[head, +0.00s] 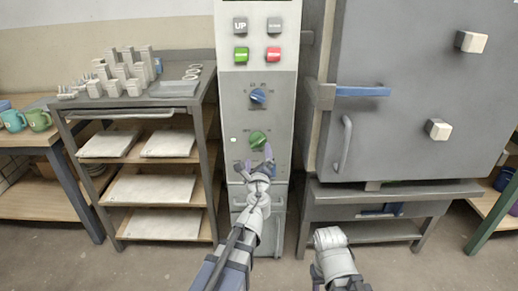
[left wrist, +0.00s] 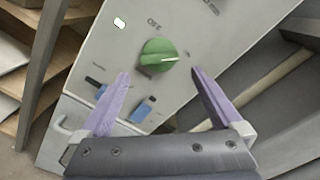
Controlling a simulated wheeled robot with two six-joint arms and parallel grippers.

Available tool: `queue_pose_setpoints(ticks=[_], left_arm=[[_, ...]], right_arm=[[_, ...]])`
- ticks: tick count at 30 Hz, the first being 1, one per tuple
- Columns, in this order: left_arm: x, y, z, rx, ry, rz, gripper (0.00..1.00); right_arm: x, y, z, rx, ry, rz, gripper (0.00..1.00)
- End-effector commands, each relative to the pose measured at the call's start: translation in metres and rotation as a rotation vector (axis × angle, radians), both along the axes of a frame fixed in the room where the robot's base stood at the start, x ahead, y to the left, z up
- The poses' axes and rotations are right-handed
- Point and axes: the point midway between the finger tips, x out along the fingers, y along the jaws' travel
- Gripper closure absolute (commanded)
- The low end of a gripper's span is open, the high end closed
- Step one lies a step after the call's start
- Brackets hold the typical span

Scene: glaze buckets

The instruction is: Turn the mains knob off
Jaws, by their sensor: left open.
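The green knob (head: 258,140) sits on the grey front of the control cabinet, below a blue knob (head: 258,96). My left gripper (head: 257,160) is open just in front of and below the green knob. In the left wrist view its purple fingers (left wrist: 159,74) are spread to either side of the knob, apart from it, with nothing between them. My right arm shows at the bottom, but its gripper fingers do not show.
Blue switches (left wrist: 143,108) sit on the panel below the knob. Green (head: 241,54) and red (head: 273,54) buttons are higher up. A large grey kiln door (head: 410,100) with a handle stands at right. A shelf rack (head: 150,113) with white slabs stands at left.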

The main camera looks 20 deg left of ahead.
Motion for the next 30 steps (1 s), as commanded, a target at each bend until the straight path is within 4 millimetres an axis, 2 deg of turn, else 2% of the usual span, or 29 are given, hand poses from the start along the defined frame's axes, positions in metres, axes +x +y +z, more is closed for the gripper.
queue_pose_setpoints(ticks=[5, 18, 27, 30], left_arm=[[0.012, 0.003, 0.0, -0.002, 0.0, 0.002, 0.0], [0.071, 0.02, 0.0, -0.004, 0.0, 0.002, 0.0], [0.074, 0.022, 0.0, -0.004, 0.0, 0.002, 0.0], [0.074, 0.022, 0.0, -0.004, 0.0, 0.002, 0.09]], right_arm=[[0.0, 0.0, 0.0, 0.0, 0.0, 0.0, 0.5], [0.0, 0.0, 0.0, 0.0, 0.0, 0.0, 0.5], [0.0, 0.0, 0.0, 0.0, 0.0, 0.0, 0.5], [0.0, 0.0, 0.0, 0.0, 0.0, 0.0, 0.5]])
